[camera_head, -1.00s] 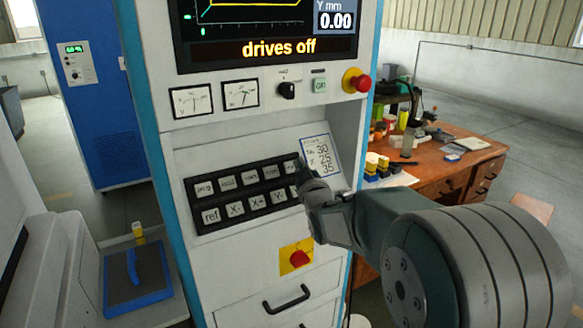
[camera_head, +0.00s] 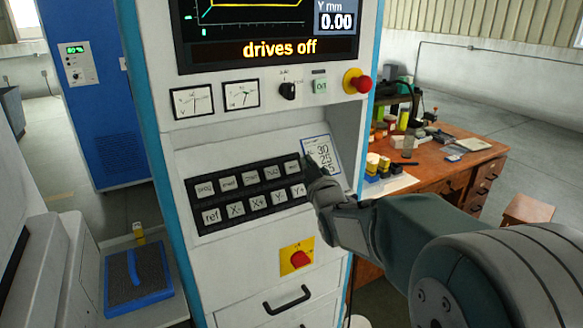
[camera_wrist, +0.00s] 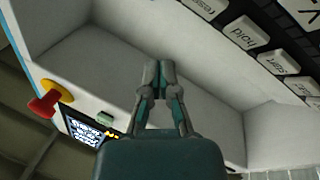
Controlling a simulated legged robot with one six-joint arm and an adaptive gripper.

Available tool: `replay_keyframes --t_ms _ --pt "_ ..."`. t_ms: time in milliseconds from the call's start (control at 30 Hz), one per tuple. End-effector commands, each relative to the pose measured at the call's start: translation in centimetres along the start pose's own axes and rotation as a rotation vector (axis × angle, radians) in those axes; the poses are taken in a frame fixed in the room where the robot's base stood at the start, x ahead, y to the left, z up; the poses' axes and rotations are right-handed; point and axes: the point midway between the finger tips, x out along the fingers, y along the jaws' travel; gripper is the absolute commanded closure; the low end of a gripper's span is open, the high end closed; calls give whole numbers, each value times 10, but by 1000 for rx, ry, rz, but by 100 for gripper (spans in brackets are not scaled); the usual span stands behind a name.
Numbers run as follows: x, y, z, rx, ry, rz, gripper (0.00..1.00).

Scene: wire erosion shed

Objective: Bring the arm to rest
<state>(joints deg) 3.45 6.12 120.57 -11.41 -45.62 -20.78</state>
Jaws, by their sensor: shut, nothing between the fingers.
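My gripper (camera_head: 312,166) is in front of the right end of the control cabinet's keypad (camera_head: 245,193), near the small white note card (camera_head: 322,150) with handwritten numbers. It covers part of the card's lower edge. In the wrist view my gripper (camera_wrist: 158,70) points into the cabinet's pale recess, with its fingers together and nothing between them. Keypad keys (camera_wrist: 243,31) show at the upper right there. Whether the fingertips touch the panel cannot be told.
The cabinet's screen (camera_head: 270,30) reads "drives off". A red stop button (camera_head: 357,81) sticks out at its upper right, and a red rotary switch (camera_head: 298,258) sits below the keypad. A wooden desk (camera_head: 455,165) with several items stands behind at right.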

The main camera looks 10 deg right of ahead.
Motion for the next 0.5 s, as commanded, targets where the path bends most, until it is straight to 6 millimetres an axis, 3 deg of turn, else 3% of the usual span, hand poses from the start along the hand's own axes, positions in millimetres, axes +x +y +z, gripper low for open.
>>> replay_keyframes --t_ms 133,233,500 --pt "-8 1 -2 16 -44 -11 100" --pt "-28 2 -4 56 -142 -33 100" --pt "-114 -6 5 208 -496 -106 100"
